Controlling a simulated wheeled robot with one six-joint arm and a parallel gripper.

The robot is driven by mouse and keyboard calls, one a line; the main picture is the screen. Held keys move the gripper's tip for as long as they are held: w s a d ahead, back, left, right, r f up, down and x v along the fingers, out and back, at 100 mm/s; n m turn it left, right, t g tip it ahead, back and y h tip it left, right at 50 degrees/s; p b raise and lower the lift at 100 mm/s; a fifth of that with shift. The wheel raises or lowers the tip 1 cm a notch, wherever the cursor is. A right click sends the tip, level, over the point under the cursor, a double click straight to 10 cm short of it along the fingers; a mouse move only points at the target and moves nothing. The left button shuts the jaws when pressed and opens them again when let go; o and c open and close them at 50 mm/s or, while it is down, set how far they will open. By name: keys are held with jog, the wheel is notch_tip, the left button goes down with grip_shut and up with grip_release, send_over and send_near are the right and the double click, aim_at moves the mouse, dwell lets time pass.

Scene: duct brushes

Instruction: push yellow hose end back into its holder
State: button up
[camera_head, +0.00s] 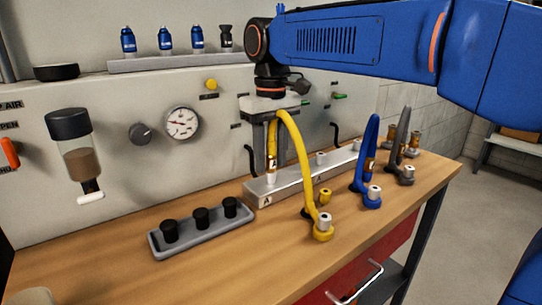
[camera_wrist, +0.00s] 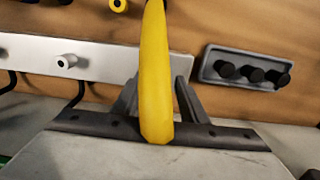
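The yellow hose (camera_head: 303,155) arches from under my gripper to a yellow base (camera_head: 323,231) with a silver top on the bench. Its end with a brass fitting (camera_head: 271,161) points down at the left end of the silver rail; whether it is seated there I cannot tell. A short yellow socket (camera_head: 325,197), apparently the holder, stands in front of the rail; it also shows in the wrist view (camera_wrist: 119,5). My gripper (camera_head: 270,142) is right above the brass fitting. In the wrist view, the fingers (camera_wrist: 157,95) flank the yellow hose (camera_wrist: 154,75), which hides their grip.
The silver rail (camera_head: 288,185) with ports runs along the wall. A blue hose (camera_head: 364,150) and a grey hose (camera_head: 401,135) stand to the right. A grey tray (camera_head: 190,238) with black knobs lies at the left.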

aim_at(271, 140)
dwell(0.6)
grip_shut()
jog(key=shift+r, duration=0.1)
jog(key=shift+r, duration=2.9)
